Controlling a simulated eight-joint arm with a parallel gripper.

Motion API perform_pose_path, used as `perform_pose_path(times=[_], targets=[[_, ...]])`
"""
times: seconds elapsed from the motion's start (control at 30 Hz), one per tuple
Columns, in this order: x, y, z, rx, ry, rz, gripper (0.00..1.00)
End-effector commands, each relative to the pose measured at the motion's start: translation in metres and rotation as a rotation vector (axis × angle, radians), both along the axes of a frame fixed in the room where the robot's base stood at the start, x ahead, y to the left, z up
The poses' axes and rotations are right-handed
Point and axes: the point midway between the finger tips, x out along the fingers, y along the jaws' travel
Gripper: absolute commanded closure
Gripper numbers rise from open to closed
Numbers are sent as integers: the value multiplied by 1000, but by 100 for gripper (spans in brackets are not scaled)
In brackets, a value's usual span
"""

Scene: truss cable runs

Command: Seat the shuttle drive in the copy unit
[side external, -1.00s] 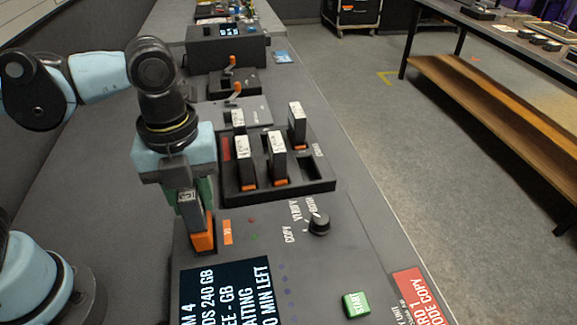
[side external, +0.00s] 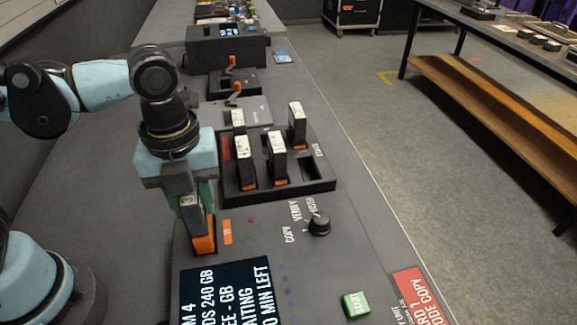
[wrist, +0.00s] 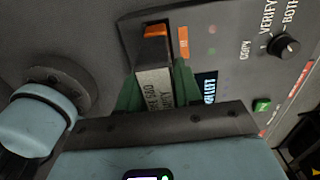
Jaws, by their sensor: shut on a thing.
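The shuttle drive is a slim dark block with a white label and an orange end. My gripper (side external: 193,198), with green finger pads, is shut on it. The drive's orange end (side external: 203,240) points down at the left edge of the copy unit (side external: 262,218), beside a small orange label. In the wrist view the drive's white label (wrist: 153,86) shows between the green fingers (wrist: 157,88), its orange end close to the unit's panel. I cannot tell whether the end is inside an opening; the slot itself is hidden.
The copy unit carries a dark screen (side external: 226,292), a black knob (side external: 319,224) and a green START button (side external: 356,304). Behind it, a black rack (side external: 240,194) holds several upright drives and one empty slot at its right. Lever boxes stand farther back.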

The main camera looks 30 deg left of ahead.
Motion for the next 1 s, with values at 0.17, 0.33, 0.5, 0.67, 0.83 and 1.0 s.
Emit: perform_pose_path(times=[0.17,0.33,0.5,0.67,0.83,1.0], targets=[[0,0,0,0,0,0,100],[0,0,0,0,0,0,100],[0,0,-2,0,0,0,100],[0,0,-6,0,0,0,100],[0,0,-9,0,0,0,100],[0,0,-9,0,0,0,100]])
